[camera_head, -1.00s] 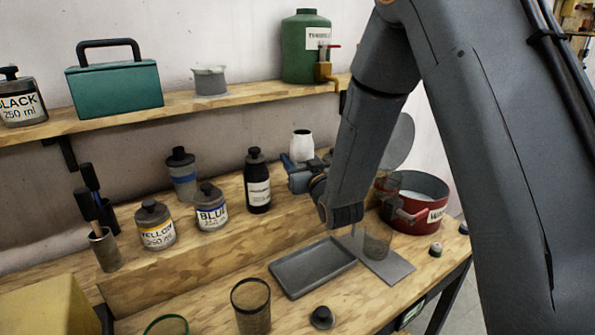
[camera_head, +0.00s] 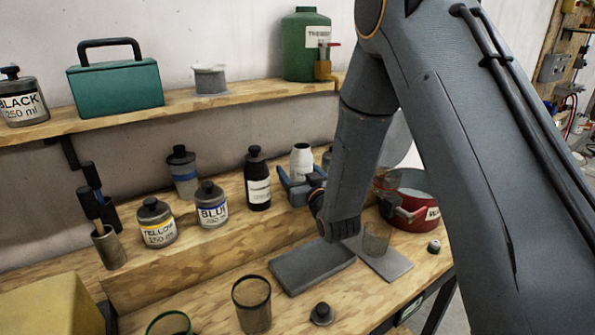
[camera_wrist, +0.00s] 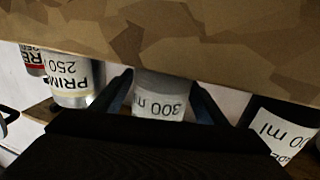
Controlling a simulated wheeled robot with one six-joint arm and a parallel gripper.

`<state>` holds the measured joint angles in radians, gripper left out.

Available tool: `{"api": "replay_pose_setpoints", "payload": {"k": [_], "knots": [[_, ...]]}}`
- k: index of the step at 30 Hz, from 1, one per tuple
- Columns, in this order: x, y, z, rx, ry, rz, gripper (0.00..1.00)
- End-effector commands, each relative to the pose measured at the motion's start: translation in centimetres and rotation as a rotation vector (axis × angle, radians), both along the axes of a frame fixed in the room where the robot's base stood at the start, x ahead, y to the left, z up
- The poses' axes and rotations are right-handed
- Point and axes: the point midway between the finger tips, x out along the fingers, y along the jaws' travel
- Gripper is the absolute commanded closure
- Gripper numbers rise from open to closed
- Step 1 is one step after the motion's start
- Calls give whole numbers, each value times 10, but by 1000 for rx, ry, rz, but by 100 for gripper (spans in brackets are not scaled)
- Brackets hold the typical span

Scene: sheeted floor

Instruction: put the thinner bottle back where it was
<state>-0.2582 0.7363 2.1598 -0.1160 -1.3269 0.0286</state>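A white bottle (camera_head: 301,162) with a grey cap area stands upright on the raised wooden step, right of a black bottle (camera_head: 258,182). My gripper (camera_head: 299,187) is at its lower part, with blue-grey fingers spread. In the wrist view the bottle (camera_wrist: 160,103) shows a "300 ml" label, upside down, between the fingers, with a visible gap on each side. The name on its label is not visible, so I cannot read whether it is thinner. My gripper is open around it. The bottle's base is hidden in the head view.
The black bottle stands close left, with blue (camera_head: 211,206) and yellow (camera_head: 156,222) paint jars farther left. A primer can (camera_wrist: 70,82) is close by in the wrist view. A red pot (camera_head: 418,205) stands right; a grey tray (camera_head: 312,266) lies in front.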

Motion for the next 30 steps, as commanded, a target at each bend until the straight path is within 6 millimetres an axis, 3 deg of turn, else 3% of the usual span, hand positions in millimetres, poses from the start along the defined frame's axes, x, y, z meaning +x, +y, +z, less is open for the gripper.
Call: {"api": "replay_pose_setpoints", "payload": {"k": [11, 24, 30], "knots": [[-3, -1, 4, 0, 0, 0, 33], [-82, -33, 2, 0, 1, -1, 33], [-105, -41, 3, 0, 0, -1, 33]]}}
